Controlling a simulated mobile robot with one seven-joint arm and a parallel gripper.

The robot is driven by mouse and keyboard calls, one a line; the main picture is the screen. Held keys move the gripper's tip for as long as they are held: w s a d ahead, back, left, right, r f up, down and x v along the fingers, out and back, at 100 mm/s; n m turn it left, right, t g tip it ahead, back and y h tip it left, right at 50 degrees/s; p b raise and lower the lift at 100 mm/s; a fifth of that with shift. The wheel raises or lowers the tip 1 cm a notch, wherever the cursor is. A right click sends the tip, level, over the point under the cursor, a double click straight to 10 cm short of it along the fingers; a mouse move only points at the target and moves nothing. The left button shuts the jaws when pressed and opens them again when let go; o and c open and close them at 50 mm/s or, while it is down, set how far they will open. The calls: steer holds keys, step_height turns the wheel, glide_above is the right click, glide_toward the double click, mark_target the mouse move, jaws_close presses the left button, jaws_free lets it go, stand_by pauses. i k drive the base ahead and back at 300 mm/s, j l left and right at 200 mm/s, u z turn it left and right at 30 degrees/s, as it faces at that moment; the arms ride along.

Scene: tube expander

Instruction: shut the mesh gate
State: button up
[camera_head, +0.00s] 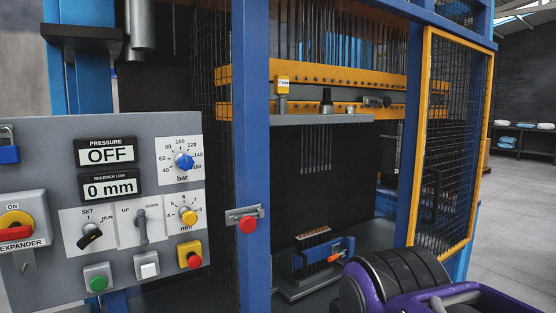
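The mesh gate (452,130) has a yellow frame and dark wire mesh. It stands at the right of the head view, beside the right blue post (415,120). The gate is open: the front opening between the two blue posts is uncovered. A dark handle (432,195) shows near the gate's left edge; which edge is hinged I cannot tell. A metal latch plate with a red knob (248,224) sits on the left blue post (255,120). A purple and black part, apparently of my arm, shows at the bottom right, clear of the handle in the picture. My gripper's fingers are not seen.
A grey control panel (65,215) with displays, dials and buttons stands at the left. Inside the machine are yellow perforated bars (350,75) and a blue fixture (322,257) low down. Grey floor (510,215) is free at the right, before a shelf (523,140).

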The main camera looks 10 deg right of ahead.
mark_target(429, 30)
steer(key=l+z, duration=0.1)
steer(key=z, duration=1.35)
steer(key=i+l+u, duration=0.1)
steer(key=i+l, duration=0.25)
steer(key=i, duration=0.2)
steer(key=i+l, duration=0.35)
steer(key=i, duration=0.2)
steer(key=i+l+u, duration=0.15)
steer(key=i+l, duration=0.2)
steer(key=i, duration=0.15)
